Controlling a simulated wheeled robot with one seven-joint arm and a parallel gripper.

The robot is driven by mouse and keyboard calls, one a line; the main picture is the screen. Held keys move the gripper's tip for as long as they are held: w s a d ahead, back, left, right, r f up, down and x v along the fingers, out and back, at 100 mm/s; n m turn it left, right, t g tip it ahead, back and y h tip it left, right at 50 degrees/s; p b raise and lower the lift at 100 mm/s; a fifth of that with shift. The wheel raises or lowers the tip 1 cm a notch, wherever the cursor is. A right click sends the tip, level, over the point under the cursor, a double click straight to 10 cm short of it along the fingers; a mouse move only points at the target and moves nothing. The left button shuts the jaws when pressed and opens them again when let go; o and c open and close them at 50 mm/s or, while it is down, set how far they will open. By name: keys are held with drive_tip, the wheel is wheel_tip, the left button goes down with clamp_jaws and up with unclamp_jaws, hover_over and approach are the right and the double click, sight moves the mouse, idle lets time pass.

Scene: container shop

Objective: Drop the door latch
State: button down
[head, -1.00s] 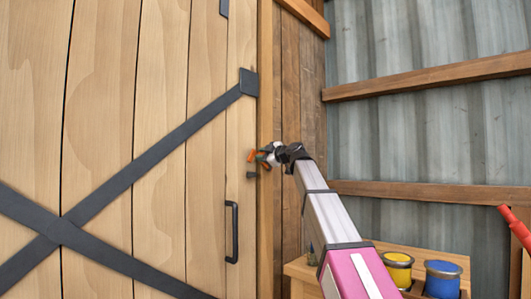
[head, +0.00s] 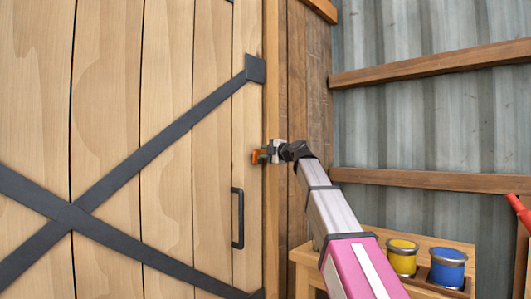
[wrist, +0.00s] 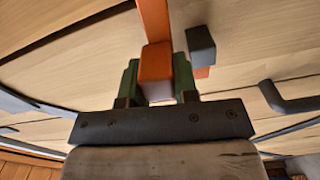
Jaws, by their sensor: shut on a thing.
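The plank door (head: 165,150) stands upright beside its wooden post and appears flush with it. The orange latch (head: 259,157) is at the door's right edge, above the black handle (head: 238,218). My gripper (head: 270,152) is shut on the latch there. In the wrist view the orange latch (wrist: 156,60) sits between the green fingertips of my gripper (wrist: 156,82). A dark catch (wrist: 200,46) is just right of the fingers, with a little orange beside it. Whether the latch rests in the catch is hidden. The handle also shows in the wrist view (wrist: 285,102).
Black straps (head: 150,150) cross the door. A wooden bench (head: 435,250) at lower right bears a yellow can (head: 402,261) and a blue can (head: 447,270). A red tool (head: 521,214) is at the right edge. Corrugated metal wall and rails stand behind.

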drive_tip(key=c, duration=0.9)
unclamp_jaws()
drive_tip(key=shift+f, duration=0.1)
